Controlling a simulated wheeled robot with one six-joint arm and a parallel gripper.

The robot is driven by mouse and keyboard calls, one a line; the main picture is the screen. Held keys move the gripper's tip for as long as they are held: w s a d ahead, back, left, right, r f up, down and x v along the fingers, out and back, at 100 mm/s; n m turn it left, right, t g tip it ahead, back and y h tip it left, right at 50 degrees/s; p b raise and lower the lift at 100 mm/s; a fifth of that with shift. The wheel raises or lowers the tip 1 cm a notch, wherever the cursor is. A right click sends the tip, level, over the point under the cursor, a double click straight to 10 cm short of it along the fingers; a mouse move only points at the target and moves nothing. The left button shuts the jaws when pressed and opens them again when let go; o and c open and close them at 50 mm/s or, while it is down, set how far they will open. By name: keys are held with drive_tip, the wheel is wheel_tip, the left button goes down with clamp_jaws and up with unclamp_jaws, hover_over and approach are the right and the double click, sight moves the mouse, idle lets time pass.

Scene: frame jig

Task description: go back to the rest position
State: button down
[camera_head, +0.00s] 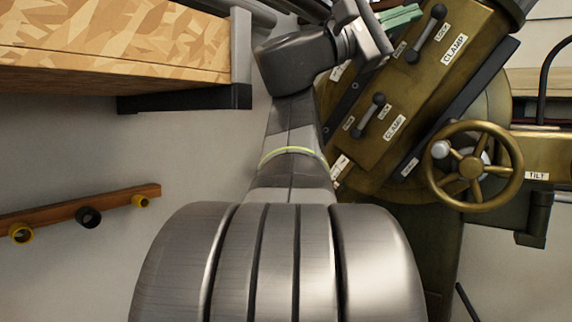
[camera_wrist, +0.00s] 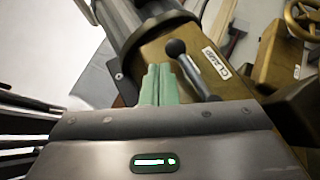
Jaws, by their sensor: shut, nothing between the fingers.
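My gripper (camera_head: 402,15) is at the top of the head view, over the upper end of a brass frame jig (camera_head: 430,80). Its green fingers also show in the wrist view (camera_wrist: 158,72), pressed together with nothing between them. A dark clamp lever (camera_wrist: 192,68) with a ball knob stands just right of the fingers, beside a "CLAMP" label; I cannot tell whether they touch. My arm reaches up from the bottom middle of the head view and hides part of the jig.
Two ball-ended levers (camera_head: 371,115) (camera_head: 427,33) sit on the jig face. A brass handwheel (camera_head: 473,166) stands at right by a "TILT" label. A wood-patterned bench (camera_head: 120,40) is upper left. A wooden rail (camera_head: 65,210) with pegs is at left. Grey floor lies between.

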drive_tip(key=shift+w+d+r, duration=0.15)
drive_tip(key=shift+d+r, duration=0.05)
drive_tip(key=shift+d, duration=0.15)
